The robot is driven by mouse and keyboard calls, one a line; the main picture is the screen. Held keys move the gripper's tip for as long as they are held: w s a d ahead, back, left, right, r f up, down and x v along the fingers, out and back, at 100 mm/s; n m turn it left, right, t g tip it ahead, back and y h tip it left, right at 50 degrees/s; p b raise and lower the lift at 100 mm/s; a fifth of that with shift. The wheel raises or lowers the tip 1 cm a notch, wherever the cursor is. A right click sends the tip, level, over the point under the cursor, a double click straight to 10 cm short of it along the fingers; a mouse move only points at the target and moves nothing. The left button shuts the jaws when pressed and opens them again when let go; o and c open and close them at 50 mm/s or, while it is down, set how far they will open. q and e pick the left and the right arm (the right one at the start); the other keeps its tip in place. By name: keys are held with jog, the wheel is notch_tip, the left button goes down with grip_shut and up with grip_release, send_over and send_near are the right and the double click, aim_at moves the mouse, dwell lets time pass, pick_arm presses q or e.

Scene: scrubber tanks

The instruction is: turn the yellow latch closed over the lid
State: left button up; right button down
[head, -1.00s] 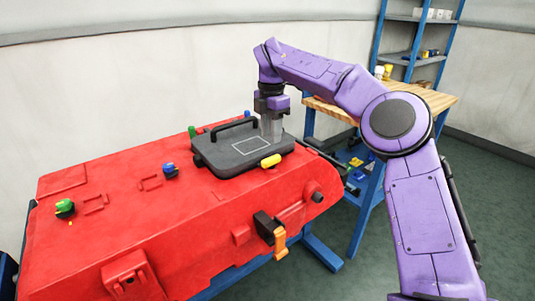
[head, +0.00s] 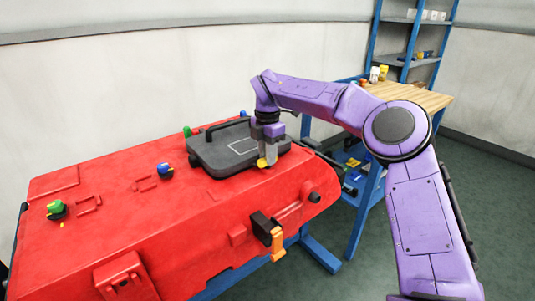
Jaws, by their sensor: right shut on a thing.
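The red tank (head: 120,225) fills the left and middle of the head view. A dark grey lid (head: 215,160) with a black bar handle (head: 228,126) lies flat on its top near the right end. The yellow latch (head: 262,163) is at the lid's front edge, mostly hidden by my fingers, so I cannot tell its exact angle. My right gripper (head: 266,156) points down over it and is shut on it. My left gripper is out of view.
A blue knob (head: 165,169) and a green knob (head: 56,208) stand on the tank top. An orange-handled valve (head: 277,243) hangs on its front. A wooden-topped blue bench (head: 415,97) and a blue shelf rack (head: 408,42) stand behind to the right.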

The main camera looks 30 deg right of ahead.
jog(key=n+p, duration=0.3)
jog(key=shift+r+n, duration=0.25)
jog(key=shift+n, duration=0.15)
jog(key=n+p, duration=0.4)
jog(key=n, duration=0.1)
jog(key=n+p, duration=0.4)
jog(key=n, duration=0.1)
jog(key=shift+n, duration=0.3)
jog(key=shift+f+n+p, duration=0.15)
jog(key=shift+n+p, duration=0.9)
jog(key=shift+n, duration=0.65)
jog(key=c, duration=1.2)
grip_release()
jog(key=shift+c, duration=0.2)
